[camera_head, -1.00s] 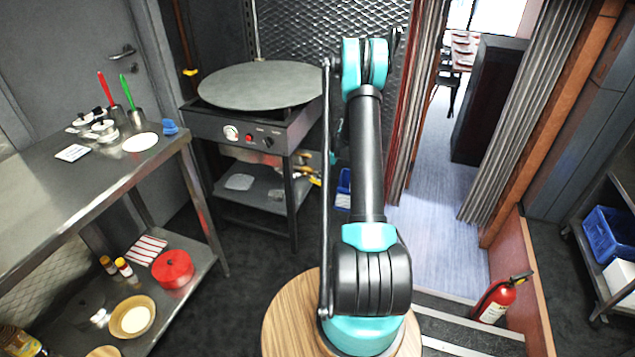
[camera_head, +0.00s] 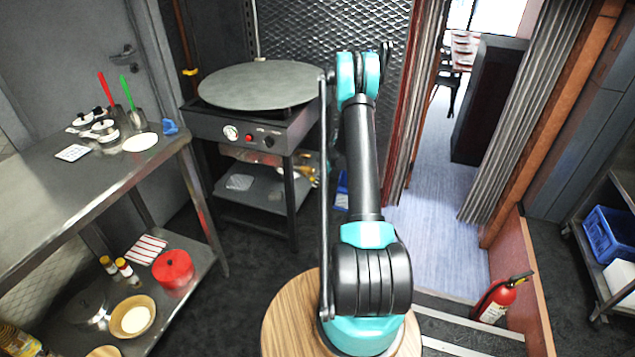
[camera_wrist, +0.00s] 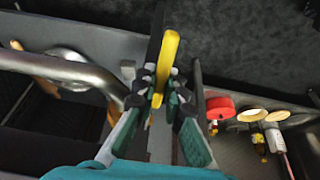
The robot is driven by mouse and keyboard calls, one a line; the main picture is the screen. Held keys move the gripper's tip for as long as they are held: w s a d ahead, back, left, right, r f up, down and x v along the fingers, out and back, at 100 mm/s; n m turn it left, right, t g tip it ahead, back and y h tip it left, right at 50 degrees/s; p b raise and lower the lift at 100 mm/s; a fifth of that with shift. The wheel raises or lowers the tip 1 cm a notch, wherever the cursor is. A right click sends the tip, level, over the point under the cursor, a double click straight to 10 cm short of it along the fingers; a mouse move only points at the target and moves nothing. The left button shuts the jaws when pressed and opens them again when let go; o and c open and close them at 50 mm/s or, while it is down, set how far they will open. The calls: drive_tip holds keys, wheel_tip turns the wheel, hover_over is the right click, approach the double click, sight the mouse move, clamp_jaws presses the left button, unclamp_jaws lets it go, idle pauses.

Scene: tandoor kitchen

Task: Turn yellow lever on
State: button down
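The yellow lever (camera_wrist: 167,60) shows in the wrist view, its long handle lying between my gripper's two fingers. My gripper (camera_wrist: 162,82) has its dark fingertips on either side of the handle, with narrow gaps that look free, so it appears open around the lever. Whether one finger touches it is hard to tell. In the head view my gripper is hidden behind my arm.
A metal pipe (camera_wrist: 60,66) lies left of my gripper in the wrist view. In the head view a steel table (camera_head: 60,195) stands left and a fire extinguisher (camera_head: 497,300) right.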

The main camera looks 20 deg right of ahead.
idle(0.3)
drive_tip(key=shift+r+g+h, duration=0.45)
drive_tip(key=shift+g+h, duration=0.05)
drive_tip(key=shift+h, duration=0.2)
drive_tip(key=shift+d+r+g+h, duration=0.1)
drive_tip(key=shift+r+g+h, duration=0.65)
drive_tip(key=shift+h, duration=0.25)
drive_tip(key=shift+f, duration=0.1)
drive_tip(key=c, duration=1.9)
unclamp_jaws()
drive_tip(key=shift+o, duration=0.2)
wheel_tip(320, 180, up, 12)
drive_tip(key=shift+s+d, duration=0.15)
